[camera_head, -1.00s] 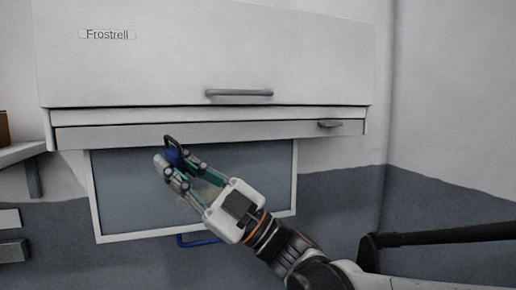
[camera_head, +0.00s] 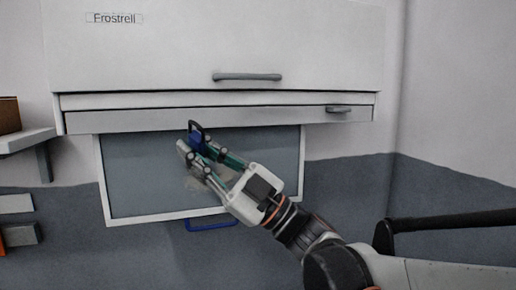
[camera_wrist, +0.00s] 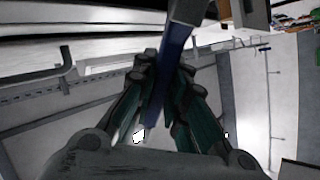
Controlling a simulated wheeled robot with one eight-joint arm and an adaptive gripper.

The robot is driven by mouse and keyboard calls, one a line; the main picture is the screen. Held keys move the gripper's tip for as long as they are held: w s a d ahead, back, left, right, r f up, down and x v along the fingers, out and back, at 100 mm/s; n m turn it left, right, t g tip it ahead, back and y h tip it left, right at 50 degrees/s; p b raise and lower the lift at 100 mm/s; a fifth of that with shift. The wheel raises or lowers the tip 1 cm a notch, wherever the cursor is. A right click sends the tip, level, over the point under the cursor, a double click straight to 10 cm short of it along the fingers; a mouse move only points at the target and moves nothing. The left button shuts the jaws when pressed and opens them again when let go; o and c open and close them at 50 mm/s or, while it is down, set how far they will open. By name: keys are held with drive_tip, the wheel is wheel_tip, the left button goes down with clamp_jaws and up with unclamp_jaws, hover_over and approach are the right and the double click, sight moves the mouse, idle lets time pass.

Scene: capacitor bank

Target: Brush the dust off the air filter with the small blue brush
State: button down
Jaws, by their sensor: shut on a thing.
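My gripper (camera_head: 200,158) is shut on the small blue brush (camera_head: 195,138). The brush's dark loop end sticks up above the fingers in the head view. In the wrist view the blue handle (camera_wrist: 174,58) stands between the two fingers. The air filter (camera_head: 135,175) is a grey panel in a white frame below the white unit, with a blue loop handle (camera_head: 212,226) at its lower edge. My gripper is in front of the filter's middle. A paler dusty patch (camera_head: 222,184) shows partly behind the fingers. I cannot tell whether the bristles touch the filter.
The white Frostrell unit (camera_head: 230,45) is above the filter, with a grey bar handle (camera_head: 247,77). A slim ledge with a small dark latch (camera_head: 338,109) runs below it. A shelf (camera_head: 28,140) with a brown box (camera_head: 9,115) is at the left.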

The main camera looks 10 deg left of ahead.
drive_tip(key=shift+w+d+r, duration=0.1)
drive_tip(key=shift+w+d, duration=0.4)
drive_tip(key=shift+d, duration=0.15)
drive_tip(key=shift+w+d, duration=0.1)
drive_tip(key=shift+w+d, duration=0.35)
drive_tip(key=shift+d, duration=0.25)
drive_tip(key=shift+w+d, duration=0.3)
drive_tip(key=shift+d, duration=0.3)
drive_tip(key=shift+w+d, duration=0.4)
drive_tip(key=shift+d, duration=0.25)
drive_tip(key=shift+w+d, duration=0.35)
drive_tip(key=shift+d, duration=0.25)
drive_tip(key=shift+w+d, duration=0.4)
drive_tip(key=shift+d, duration=0.2)
drive_tip(key=shift+w+d, duration=0.4)
drive_tip(key=shift+d, duration=0.2)
drive_tip(key=shift+w+d, duration=0.1)
drive_tip(key=shift+d, duration=0.05)
